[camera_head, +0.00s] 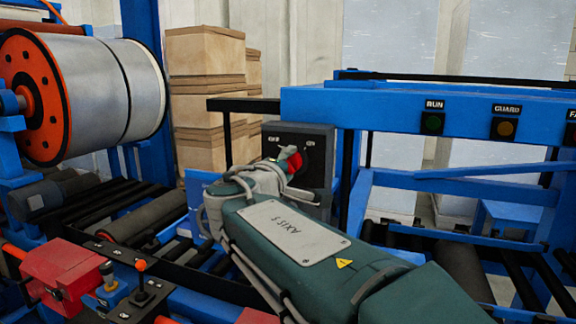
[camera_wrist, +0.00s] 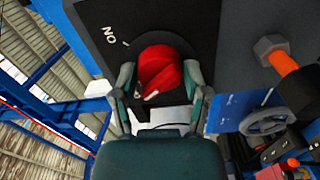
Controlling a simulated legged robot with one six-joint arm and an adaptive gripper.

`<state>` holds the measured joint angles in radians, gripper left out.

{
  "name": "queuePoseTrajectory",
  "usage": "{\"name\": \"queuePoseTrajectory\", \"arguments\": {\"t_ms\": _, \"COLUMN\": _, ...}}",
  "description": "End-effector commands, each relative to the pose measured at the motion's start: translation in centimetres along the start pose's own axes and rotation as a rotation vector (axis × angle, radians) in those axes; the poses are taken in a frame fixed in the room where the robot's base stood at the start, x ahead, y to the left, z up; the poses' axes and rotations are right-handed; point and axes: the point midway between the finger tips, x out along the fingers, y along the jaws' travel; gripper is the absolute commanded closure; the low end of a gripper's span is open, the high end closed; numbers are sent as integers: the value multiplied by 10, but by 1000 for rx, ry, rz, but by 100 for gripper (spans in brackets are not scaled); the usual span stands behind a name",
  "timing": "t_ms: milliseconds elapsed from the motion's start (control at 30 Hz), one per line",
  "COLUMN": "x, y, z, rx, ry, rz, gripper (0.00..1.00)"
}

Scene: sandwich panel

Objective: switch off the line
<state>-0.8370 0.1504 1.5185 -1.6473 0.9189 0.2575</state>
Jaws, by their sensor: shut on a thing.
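A dark switch panel (camera_head: 318,150) has OFF and ON labels on its front. Its red rotary knob (camera_head: 295,162) is mostly hidden by my gripper (camera_head: 287,163) in the head view. The wrist view shows the red knob (camera_wrist: 160,70) between the two fingers of my gripper (camera_wrist: 159,82), which is shut on it. The ON label appears upside down at the upper left of the knob, with a white tick beside it. The OFF label is out of the wrist view.
A blue beam (camera_head: 380,104) at the right carries a dark green RUN lamp (camera_head: 432,123) and an amber GUARD lamp (camera_head: 505,128). A large metal roll (camera_head: 110,90) stands left, with boxes (camera_head: 205,80) behind. A red box (camera_head: 62,275) and a joystick (camera_head: 141,285) are at lower left.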

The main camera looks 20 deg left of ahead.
Motion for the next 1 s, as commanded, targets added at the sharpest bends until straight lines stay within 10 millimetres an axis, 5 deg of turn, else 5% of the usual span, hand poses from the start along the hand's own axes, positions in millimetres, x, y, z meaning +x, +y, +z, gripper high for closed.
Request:
{"name": "queuePoseTrajectory", "arguments": {"t_ms": 867, "x": 1, "y": -5, "z": -1, "rx": -155, "ry": 1, "rz": -8, "gripper": 88}}
{"name": "queuePoseTrajectory", "arguments": {"t_ms": 900, "x": 1, "y": -5, "z": -1, "rx": -155, "ry": 1, "rz": -8, "gripper": 23}}
{"name": "queuePoseTrajectory", "arguments": {"t_ms": 933, "x": 1, "y": -5, "z": -1, "rx": -155, "ry": 1, "rz": -8, "gripper": 10}}
{"name": "queuePoseTrajectory", "arguments": {"t_ms": 1000, "x": 1, "y": -4, "z": -1, "rx": -154, "ry": 1, "rz": -7, "gripper": 5}}
